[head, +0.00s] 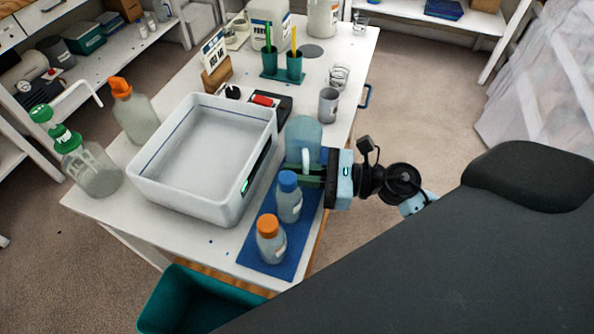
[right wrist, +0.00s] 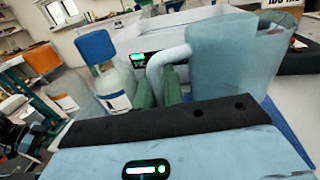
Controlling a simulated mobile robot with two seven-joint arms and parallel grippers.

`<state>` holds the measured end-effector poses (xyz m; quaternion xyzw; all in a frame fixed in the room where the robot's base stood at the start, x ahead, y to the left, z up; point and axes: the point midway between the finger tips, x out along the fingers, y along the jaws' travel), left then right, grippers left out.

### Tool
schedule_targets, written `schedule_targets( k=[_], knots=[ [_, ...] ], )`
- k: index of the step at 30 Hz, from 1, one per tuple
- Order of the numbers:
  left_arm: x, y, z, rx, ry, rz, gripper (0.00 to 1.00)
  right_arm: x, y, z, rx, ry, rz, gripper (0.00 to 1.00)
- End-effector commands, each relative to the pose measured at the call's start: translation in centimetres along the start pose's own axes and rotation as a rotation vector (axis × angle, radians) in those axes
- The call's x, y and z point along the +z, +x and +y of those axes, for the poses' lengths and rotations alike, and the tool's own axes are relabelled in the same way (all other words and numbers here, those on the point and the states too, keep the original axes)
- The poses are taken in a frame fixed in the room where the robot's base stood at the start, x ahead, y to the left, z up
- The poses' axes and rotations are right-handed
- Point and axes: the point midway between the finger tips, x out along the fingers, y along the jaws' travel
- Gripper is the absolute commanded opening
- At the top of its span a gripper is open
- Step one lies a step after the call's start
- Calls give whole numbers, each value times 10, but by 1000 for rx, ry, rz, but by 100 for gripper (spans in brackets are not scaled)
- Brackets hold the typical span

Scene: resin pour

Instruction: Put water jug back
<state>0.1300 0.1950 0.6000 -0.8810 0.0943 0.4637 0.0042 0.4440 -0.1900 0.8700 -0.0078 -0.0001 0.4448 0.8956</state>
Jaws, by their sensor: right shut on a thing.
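The water jug (head: 303,134) is a translucent pale-blue vessel with a handle. It is upright at the right side of the table, by the far end of the blue mat (head: 250,250). My right gripper (head: 308,178) comes in from the right and is shut on the jug's handle. In the right wrist view the jug (right wrist: 235,62) fills the upper right, and the green fingers (right wrist: 160,90) close around its pale handle. The jug's base is hidden, so I cannot tell whether it touches the surface. My left gripper is not in view.
A blue-capped bottle (head: 289,199) and an orange-capped bottle (head: 270,242) stand on the mat, close to my right gripper. A large white basin (head: 205,208) is left of the jug. A grey cup (head: 328,106) and a clear glass (head: 339,78) stand behind it.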

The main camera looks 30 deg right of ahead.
Motion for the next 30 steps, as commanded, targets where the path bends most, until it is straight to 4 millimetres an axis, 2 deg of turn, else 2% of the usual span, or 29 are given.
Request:
schedule_targets(
  k=[2,3,5,20,23,30],
  knots=[
    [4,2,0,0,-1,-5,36,-4,0,0,1,1,1,0],
    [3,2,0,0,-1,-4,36,-3,0,0,1,1,1,14],
    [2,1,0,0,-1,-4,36,-3,0,0,1,0,1,19],
    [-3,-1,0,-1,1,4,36,3,0,0,0,-1,-1,19],
    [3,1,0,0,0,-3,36,-1,-11,0,-1,0,4,19],
    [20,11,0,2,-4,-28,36,-4,-59,1,-1,4,8,19]
  ],
)
